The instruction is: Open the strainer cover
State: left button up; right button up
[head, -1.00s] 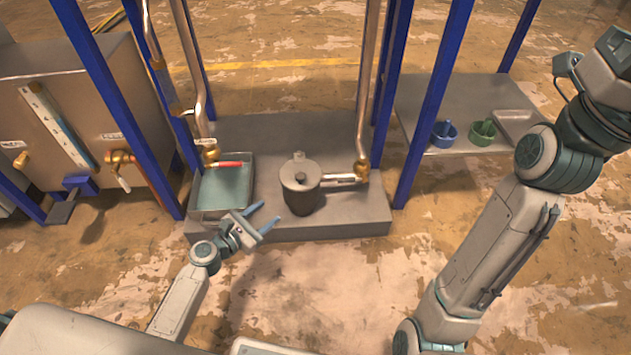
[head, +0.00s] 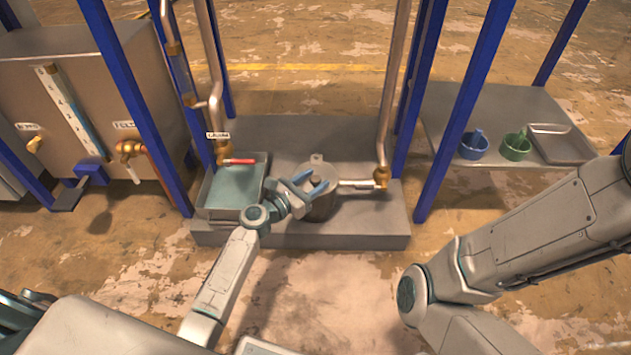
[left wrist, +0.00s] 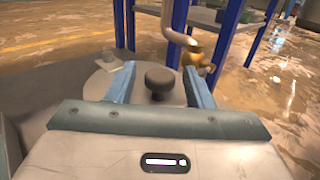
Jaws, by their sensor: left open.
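The strainer (head: 322,208) is a grey metal pot on the low grey platform, joined by a pipe on its right. Its round cover (head: 318,170) lies on top and looks closed. My left gripper (head: 314,184) is over the cover and hides much of it in the head view. In the left wrist view, the cover's dark round knob (left wrist: 158,82) stands between the two open blue-grey fingers of my left gripper (left wrist: 157,90), with a gap on both sides. The knob is hidden by the gripper in the head view. My right gripper is out of the picture.
A tray of pale liquid (head: 205,213) stands left of the strainer, below a red-handled valve (head: 238,161). Blue posts (head: 467,105) flank the platform. A side shelf holds a blue cup (head: 474,146), a green cup (head: 516,147) and a metal tray (head: 563,147).

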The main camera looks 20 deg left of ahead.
pick_arm(q)
jog(key=shift+w+d, duration=0.3)
jog(key=shift+w, duration=0.2)
grip_shut()
jog(key=shift+s+a+f+m+g+h+b, duration=0.15)
jog(key=shift+a+m+g+h+b, duration=0.75)
jog(key=shift+a+m+g+h, duration=0.55)
jog(key=shift+a+m+g+h+b, duration=0.4)
jog(key=shift+a+m+g+h, duration=0.55)
jog(key=shift+h, duration=0.4)
jog(key=shift+d, duration=0.1)
grip_release()
